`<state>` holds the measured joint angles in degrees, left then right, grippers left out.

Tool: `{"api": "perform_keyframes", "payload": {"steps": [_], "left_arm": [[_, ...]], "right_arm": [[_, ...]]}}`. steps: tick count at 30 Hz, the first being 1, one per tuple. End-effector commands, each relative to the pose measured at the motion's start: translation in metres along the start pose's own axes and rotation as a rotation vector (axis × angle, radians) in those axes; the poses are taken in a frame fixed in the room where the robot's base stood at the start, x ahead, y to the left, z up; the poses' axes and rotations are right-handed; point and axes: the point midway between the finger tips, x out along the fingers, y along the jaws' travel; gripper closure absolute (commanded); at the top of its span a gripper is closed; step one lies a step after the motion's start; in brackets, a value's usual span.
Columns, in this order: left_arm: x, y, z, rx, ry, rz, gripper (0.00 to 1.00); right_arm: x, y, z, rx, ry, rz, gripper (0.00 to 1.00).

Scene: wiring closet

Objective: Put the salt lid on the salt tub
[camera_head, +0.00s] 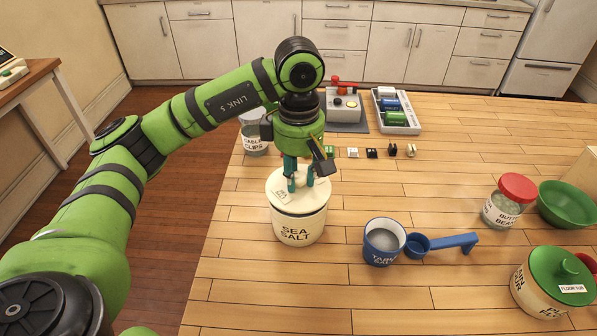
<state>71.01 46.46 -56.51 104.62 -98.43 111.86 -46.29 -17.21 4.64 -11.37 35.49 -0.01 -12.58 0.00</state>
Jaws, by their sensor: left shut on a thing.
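The salt tub (298,229) is a cream tub marked SEA SALT, standing upright on the wooden table left of the middle. The cream salt lid (315,196) is at the tub's mouth and covers it from above. I see no clear gap between lid and rim, but cannot tell whether it is fully seated. My left gripper (300,186) points down from above, its teal fingers shut on the lid's handle, which they mostly hide. My right gripper is not in view.
A clips jar (254,138) stands behind the tub. A red-lidded jar (507,202), green bowl (568,204) and flour tub (545,285) are at right. Grey trays (397,118) are at the back.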

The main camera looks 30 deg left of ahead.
Motion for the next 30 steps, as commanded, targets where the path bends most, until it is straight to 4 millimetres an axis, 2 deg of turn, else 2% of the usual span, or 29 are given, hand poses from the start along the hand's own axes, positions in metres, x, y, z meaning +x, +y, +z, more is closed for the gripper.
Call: {"api": "perform_keyframes", "payload": {"steps": [30], "left_arm": [[0.016,0.0,0.0,0.0,0.0,0.0,1.0]], "right_arm": [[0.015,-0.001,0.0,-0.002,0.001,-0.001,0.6]]}}
